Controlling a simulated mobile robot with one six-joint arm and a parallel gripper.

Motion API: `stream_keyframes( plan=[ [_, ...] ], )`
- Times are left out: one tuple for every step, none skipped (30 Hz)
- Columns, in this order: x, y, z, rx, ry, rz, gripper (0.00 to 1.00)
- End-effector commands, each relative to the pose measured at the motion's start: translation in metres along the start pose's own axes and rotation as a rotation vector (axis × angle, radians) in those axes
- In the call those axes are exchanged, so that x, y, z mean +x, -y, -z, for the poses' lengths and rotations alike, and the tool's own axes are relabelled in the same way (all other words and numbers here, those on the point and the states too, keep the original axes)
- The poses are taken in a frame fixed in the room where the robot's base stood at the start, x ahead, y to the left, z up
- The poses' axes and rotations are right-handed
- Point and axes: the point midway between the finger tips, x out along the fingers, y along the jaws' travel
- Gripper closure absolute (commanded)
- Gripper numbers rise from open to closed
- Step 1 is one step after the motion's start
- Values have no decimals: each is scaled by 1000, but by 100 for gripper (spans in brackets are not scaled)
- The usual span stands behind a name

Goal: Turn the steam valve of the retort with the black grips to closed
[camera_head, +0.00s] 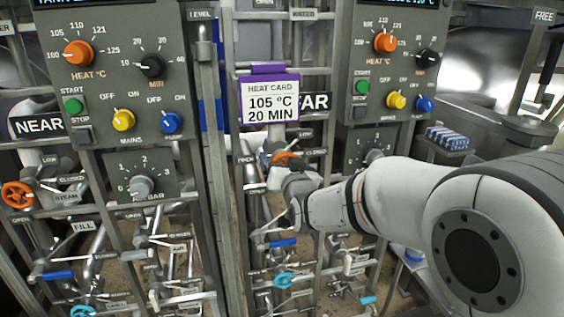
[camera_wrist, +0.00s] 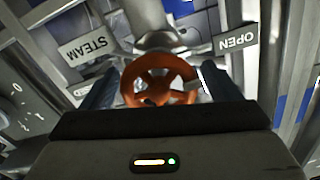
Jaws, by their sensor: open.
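An orange steam handwheel (camera_wrist: 160,78) fills the middle of the wrist view, beside a STEAM label (camera_wrist: 86,47) and an OPEN label (camera_wrist: 235,39). My gripper (camera_wrist: 159,80) is open, with one dark finger on each side of the wheel; I cannot tell whether they touch it. In the head view this orange wheel (camera_head: 286,157) shows partly behind my gripper (camera_head: 280,170), under the FAR sign (camera_head: 316,102). Another orange steam wheel (camera_head: 17,195) is at the far left, under the NEAR sign (camera_head: 36,125). I cannot make out black grips on either retort.
Two grey control panels (camera_head: 113,75) (camera_head: 392,65) carry knobs and buttons. A heat card (camera_head: 271,100) hangs between them. Pipes, metal posts and blue-handled valves (camera_head: 284,281) crowd the space around and below my gripper.

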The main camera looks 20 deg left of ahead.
Motion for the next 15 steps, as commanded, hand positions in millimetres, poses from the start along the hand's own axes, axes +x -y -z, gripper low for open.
stream_keyframes(
  plan=[
    [0, 0, 0, 0, 0, 0, 17],
    [0, 0, 0, 0, 0, 0, 17],
    [0, 0, 0, 0, 0, 0, 17],
    [0, 0, 0, 0, 0, 0, 18],
    [0, 0, 0, 0, 0, 0, 21],
    [0, 0, 0, 0, 0, 0, 24],
    [0, 0, 0, 0, 0, 0, 27],
    [0, 0, 0, 0, 0, 0, 29],
    [0, 0, 0, 0, 0, 0, 32],
    [0, 0, 0, 0, 0, 0, 35],
    [0, 0, 0, 0, 0, 1, 37],
    [0, 0, 0, 0, 0, 1, 40],
    [0, 0, 0, 0, 0, 1, 43],
    [0, 1, 0, 0, 0, 1, 45],
    [0, 1, 0, 0, 0, 1, 49]
  ],
)
